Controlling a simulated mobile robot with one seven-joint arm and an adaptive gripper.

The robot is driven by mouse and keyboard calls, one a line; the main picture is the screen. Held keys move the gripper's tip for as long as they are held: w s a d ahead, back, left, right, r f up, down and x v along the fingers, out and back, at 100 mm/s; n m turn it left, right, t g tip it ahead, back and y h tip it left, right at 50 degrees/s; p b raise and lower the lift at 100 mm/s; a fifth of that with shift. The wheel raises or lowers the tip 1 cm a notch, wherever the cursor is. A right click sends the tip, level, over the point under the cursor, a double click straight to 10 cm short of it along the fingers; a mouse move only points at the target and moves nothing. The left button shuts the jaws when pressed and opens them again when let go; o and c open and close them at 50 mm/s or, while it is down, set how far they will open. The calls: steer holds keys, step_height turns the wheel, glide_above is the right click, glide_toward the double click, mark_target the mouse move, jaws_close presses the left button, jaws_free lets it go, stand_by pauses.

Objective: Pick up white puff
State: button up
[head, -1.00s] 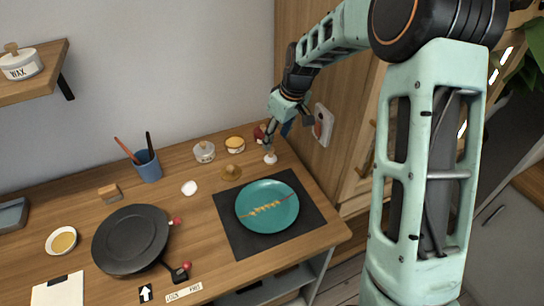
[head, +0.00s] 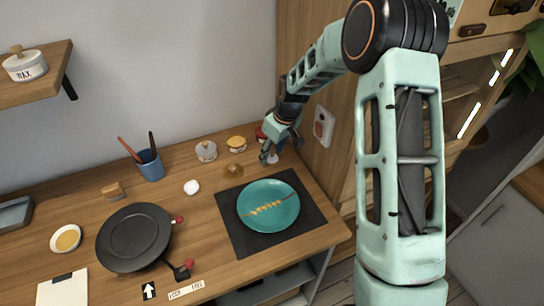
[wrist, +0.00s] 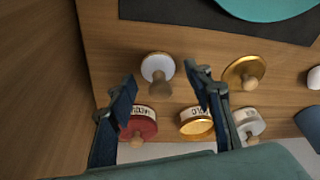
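The white puff, a round white pad with a wooden knob (wrist: 158,68), stands on the wooden counter. It shows between and just beyond my fingertips in the wrist view, apart from both fingers. My gripper (wrist: 161,88) is open and empty, with one finger on each side of the puff's line. In the head view my gripper (head: 268,154) hangs low at the counter's back right corner, and the puff (head: 273,159) shows partly behind the fingers. A similar gold puff (wrist: 244,72) stands to the right, outside the fingers.
Red (wrist: 138,122), gold (wrist: 196,122) and white (wrist: 248,122) labelled jars stand close to the fingers. A teal plate (head: 268,191) lies on a dark mat (head: 240,236). A wooden cabinet side (wrist: 40,90) rises close on the left in the wrist view.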

steer(key=c, duration=0.9)
steer(key=shift+r, duration=0.1)
steer(key=shift+r, duration=0.6)
steer(key=shift+s+a+r+b, duration=0.1)
steer(key=shift+s+r+b, duration=0.3)
steer(key=shift+s+r, duration=1.75)
steer(key=shift+s+a+r+b, duration=0.1)
steer(key=shift+s+r+b, duration=0.35)
steer(key=shift+s+r, duration=1.65)
steer(key=shift+s+a+r+b, duration=0.1)
steer(key=shift+s+r+b, duration=0.3)
steer(key=shift+s+r, duration=1.75)
steer(key=shift+s+f, duration=0.6)
steer(key=shift+o, duration=1.1)
steer(key=c, duration=0.3)
